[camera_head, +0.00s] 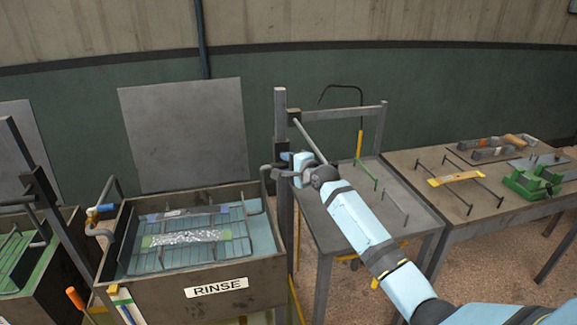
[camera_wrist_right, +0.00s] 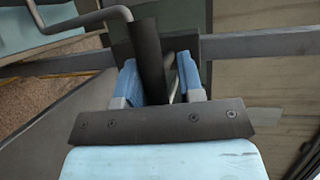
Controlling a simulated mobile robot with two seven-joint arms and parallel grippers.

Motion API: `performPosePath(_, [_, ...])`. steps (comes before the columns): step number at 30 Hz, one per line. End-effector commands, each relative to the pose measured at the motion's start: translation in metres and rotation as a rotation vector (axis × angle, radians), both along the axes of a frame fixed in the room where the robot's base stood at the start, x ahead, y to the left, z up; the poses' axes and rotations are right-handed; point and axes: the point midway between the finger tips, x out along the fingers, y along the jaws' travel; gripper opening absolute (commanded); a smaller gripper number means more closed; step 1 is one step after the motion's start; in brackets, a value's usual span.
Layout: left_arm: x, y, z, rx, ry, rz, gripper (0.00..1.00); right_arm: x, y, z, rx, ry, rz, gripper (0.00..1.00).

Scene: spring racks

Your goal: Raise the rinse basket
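The rinse basket (camera_head: 165,262) is a wire rack sitting low in the dark tank with the RINSE label (camera_head: 216,287). A grey bent rod (camera_head: 267,190) runs from the basket over the tank's right rim to the dark post. My right gripper (camera_head: 297,169) is at this post, beside the rod's end. In the right wrist view, a dark bar (camera_wrist_right: 150,60) at the end of the bent rod (camera_wrist_right: 85,20) stands between the blue fingers (camera_wrist_right: 160,82). A gap shows between bar and right finger, so the gripper looks open around it. My left gripper is out of view.
A strip with pale patches (camera_head: 187,238) and a grey-blue strip (camera_head: 180,214) lie on the basket. Right of the post stands a grey table (camera_head: 400,225) with thin racks. Another table (camera_head: 480,215) holds a green fixture (camera_head: 532,181). A second tank (camera_head: 40,270) is at far left.

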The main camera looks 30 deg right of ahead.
Motion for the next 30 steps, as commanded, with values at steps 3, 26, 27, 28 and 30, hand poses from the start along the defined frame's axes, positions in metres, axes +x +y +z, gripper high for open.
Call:
performPosePath(3, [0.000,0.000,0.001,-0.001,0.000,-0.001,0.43,0.001,-0.002,0.004,0.000,-0.006,-0.002,0.48])
performPosePath(26, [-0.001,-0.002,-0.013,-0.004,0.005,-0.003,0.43,-0.092,-0.016,0.015,-0.002,-0.001,-0.001,0.48])
performPosePath(27, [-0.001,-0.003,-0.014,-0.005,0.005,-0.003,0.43,-0.100,-0.017,0.017,-0.001,-0.002,-0.001,0.48])
performPosePath(28, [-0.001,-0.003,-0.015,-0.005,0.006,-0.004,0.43,-0.105,-0.018,0.018,-0.002,-0.002,-0.001,0.48])
performPosePath(30, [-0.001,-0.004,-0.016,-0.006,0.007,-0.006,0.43,-0.116,-0.020,0.020,-0.001,-0.001,-0.001,0.48])
